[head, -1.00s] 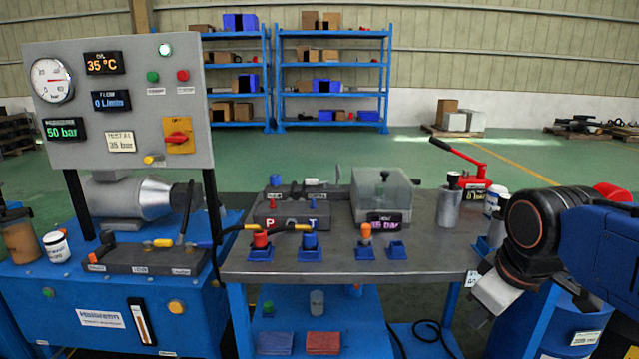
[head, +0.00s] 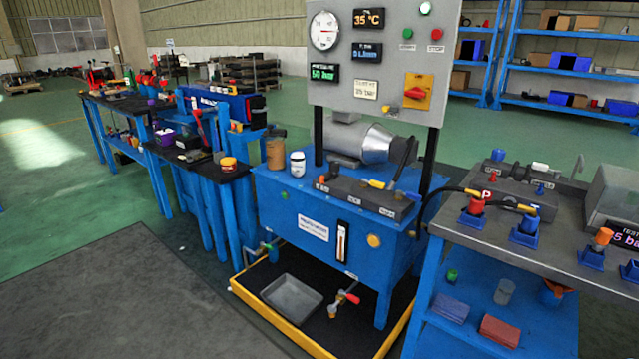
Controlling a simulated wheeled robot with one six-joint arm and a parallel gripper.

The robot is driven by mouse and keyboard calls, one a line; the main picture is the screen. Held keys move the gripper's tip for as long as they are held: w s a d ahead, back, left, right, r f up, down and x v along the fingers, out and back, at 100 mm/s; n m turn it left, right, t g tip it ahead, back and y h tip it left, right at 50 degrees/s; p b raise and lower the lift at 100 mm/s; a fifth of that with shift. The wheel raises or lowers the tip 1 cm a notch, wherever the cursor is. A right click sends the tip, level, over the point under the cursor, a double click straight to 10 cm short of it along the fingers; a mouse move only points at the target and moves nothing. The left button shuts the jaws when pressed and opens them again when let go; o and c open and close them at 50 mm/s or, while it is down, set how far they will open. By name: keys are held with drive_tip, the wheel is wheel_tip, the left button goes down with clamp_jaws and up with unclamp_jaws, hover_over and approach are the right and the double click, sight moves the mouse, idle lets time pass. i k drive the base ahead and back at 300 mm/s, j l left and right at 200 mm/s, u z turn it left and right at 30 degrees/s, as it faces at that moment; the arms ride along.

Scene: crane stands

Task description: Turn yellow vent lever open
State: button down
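Several small yellow parts show, and I cannot tell which is the vent lever. A yellow piece (head: 377,184) sits on top of the dark valve block (head: 345,195), on the blue power unit (head: 283,200). A small yellow knob (head: 390,108) sticks out at the lower edge of the grey gauge panel (head: 335,90). A red knob on a yellow plate (head: 418,91) is to its right. My gripper is out of view.
A yellow-edged drip tray (head: 262,308) with a grey pan (head: 291,295) and a red-handled valve (head: 352,298) lies under the unit. The steel test bench (head: 485,240) stands close on the right. Dark-topped benches (head: 195,160) stand left. Open floor (head: 130,280) lies front left.

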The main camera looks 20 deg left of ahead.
sight(375, 184)
drive_tip(key=u, duration=0.75)
